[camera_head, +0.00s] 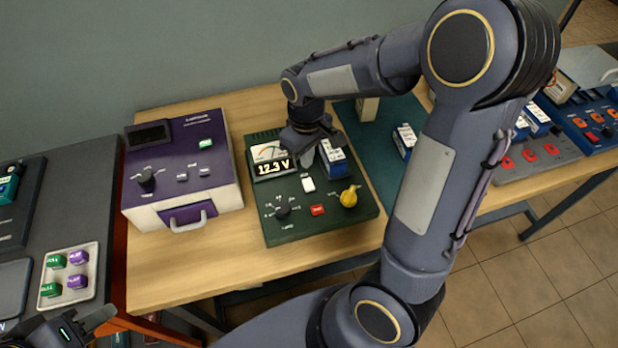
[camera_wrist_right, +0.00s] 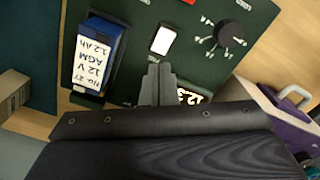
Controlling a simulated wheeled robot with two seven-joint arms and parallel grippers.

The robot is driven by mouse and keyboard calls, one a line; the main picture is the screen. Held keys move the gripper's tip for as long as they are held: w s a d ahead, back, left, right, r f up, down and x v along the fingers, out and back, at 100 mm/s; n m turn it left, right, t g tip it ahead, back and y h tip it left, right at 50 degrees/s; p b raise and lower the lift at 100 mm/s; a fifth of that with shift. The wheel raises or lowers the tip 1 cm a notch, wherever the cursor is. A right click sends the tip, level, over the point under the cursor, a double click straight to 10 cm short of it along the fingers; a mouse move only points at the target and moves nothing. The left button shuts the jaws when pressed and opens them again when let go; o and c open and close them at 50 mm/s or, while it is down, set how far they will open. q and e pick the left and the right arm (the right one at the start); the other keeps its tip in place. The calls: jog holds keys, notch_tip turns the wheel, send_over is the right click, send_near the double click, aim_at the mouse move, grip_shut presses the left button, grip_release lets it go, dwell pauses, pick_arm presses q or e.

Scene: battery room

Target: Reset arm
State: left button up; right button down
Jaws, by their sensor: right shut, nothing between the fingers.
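My right arm (camera_head: 425,190) reaches over the wooden table from the right. Its gripper (camera_head: 316,150) hangs above the dark green tester, beside a blue-and-white battery. In the right wrist view the fingers (camera_wrist_right: 157,84) are shut together with nothing between them. The tester (camera_head: 285,228) has a lit display reading 12.3 V, a white switch, a red button and a yellow knob. The battery (camera_head: 335,163) sits in the tester's slot; in the wrist view it (camera_wrist_right: 99,55) is labelled 12 V AGM. Part of my left gripper (camera_head: 78,328) shows at the bottom left; its fingertips are unclear.
A purple-and-white device (camera_head: 182,165) stands left of the tester. A white tray (camera_head: 82,291) holds green and purple blocks at far left. A green mat (camera_head: 372,150) bears another battery (camera_head: 404,140). Panels with red switches (camera_head: 540,156) lie at right. Bare wood (camera_head: 185,270) shows in front.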

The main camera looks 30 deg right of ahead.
jog(key=shift+r, duration=0.35)
jog(key=s+a+r+m+t+y, duration=0.2)
jog(key=s+r, duration=0.2)
jog(key=s, duration=0.4)
jog(key=s+a+r+m+t+y, duration=0.1)
jog(key=s+a+r+m+t, duration=0.1)
jog(key=s, duration=0.7)
notch_tip(320, 180, up, 3)
jog(key=shift+f+m+t+y, duration=0.15)
jog(key=shift+m+t+y, duration=0.3)
jog(key=shift+t, duration=0.35)
